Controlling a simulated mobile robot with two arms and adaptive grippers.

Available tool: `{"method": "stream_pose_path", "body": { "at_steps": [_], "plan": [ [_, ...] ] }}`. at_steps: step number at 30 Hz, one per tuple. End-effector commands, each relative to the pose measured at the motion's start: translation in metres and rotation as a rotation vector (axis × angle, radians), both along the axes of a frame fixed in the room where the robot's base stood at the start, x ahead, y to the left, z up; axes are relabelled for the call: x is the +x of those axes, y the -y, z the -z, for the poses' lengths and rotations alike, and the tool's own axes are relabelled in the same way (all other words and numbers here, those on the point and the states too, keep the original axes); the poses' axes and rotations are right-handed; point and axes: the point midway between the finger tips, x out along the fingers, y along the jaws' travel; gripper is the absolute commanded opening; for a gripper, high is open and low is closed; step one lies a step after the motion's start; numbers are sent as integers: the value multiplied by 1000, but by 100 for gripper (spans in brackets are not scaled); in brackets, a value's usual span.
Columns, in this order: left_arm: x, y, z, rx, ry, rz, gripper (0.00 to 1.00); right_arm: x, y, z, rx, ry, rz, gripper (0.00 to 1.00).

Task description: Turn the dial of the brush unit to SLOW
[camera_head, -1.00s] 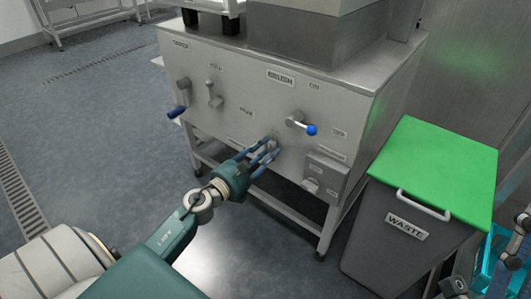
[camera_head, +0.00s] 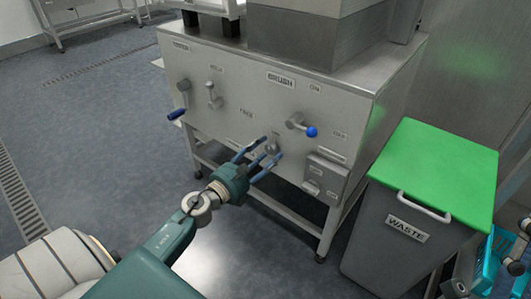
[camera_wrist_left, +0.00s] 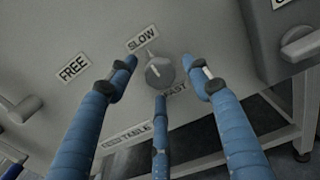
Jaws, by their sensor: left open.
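The brush unit (camera_head: 225,110) is a grey metal cabinet with a BRUSH label. Its round grey dial (camera_head: 272,148) sits low on the front panel. Dark jointed parts at the lower right edge may be my right gripper (camera_head: 517,262).
A blue-knobbed lever (camera_head: 311,131) sits above and right of the dial, with a small grey box (camera_head: 325,178) below right. Other handles (camera_head: 213,98) are on the panel's left. A WASTE bin (camera_head: 398,228) with a green lid stands right. The floor at left is clear.

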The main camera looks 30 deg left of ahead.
Motion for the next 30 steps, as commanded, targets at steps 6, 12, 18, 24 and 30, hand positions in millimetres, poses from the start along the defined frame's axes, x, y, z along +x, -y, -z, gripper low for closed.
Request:
{"method": "stream_pose_path", "body": {
  "at_steps": [6, 12, 18, 24, 30],
  "plan": [
    [-39, -3, 3, -4, -4, -3, 50, 0, 0, 0, 0, 1, 0, 44],
    [-81, -7, 2, -3, -3, -4, 50, 0, 0, 0, 0, 1, 0, 44],
    [-108, -9, 1, -2, -2, -3, 50, 0, 0, 0, 0, 1, 0, 44],
    [-116, -10, 0, 2, -1, -2, 50, 0, 0, 0, 1, 2, 0, 44],
    [-115, -10, 0, 1, -1, -1, 50, 0, 0, 0, 1, 2, 0, 44]
  ]
}}
